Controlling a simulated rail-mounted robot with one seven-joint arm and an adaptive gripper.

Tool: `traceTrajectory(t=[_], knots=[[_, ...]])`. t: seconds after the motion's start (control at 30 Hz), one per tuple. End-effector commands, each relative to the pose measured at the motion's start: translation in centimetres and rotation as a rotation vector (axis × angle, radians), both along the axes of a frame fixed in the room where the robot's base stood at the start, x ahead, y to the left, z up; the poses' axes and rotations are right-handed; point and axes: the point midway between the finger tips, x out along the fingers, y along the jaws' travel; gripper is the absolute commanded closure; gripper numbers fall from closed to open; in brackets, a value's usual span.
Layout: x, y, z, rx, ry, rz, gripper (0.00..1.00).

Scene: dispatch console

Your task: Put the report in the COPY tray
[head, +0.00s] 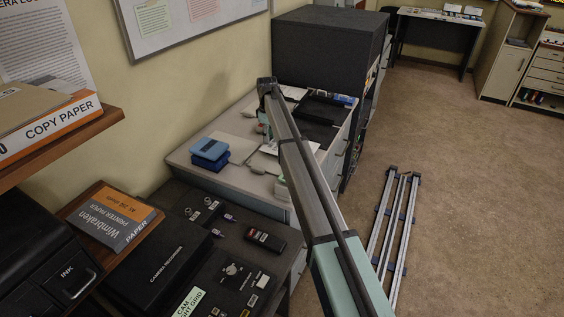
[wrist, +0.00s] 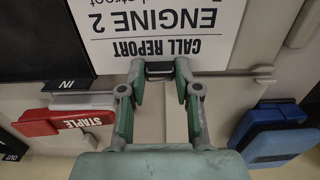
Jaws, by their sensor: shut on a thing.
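The report (wrist: 155,30) is a white sheet reading "CALL REPORT" and "ENGINE 2", upside down at the top of the wrist view. My gripper (wrist: 160,70) is shut on its near edge. Whether the sheet is clear of the desk I cannot tell. A black tray (wrist: 42,45) labelled IN lies left of the report, close to its edge. An OUT label (wrist: 10,152) shows at the lower left. No COPY label is readable. In the head view the black trays (head: 322,112) stand on the desk right of my arm, which hides much of the gripper area.
A red stapler (wrist: 65,121) lies left of my gripper, blue objects (wrist: 275,135) to its right. The blue items also show on the desk in the head view (head: 210,150). A large dark cabinet (head: 330,45) stands behind the trays. A darker counter with camera equipment (head: 265,239) is nearer.

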Motion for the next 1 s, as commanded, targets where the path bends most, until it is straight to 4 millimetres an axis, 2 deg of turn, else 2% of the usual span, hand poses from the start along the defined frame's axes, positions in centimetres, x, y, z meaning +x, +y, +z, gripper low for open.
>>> traceTrajectory(t=[0.7,1.0], knots=[[0.0,0.0,5.3,0.000,0.000,0.000,1.00],[0.0,0.0,5.6,0.000,0.000,0.000,1.00]])
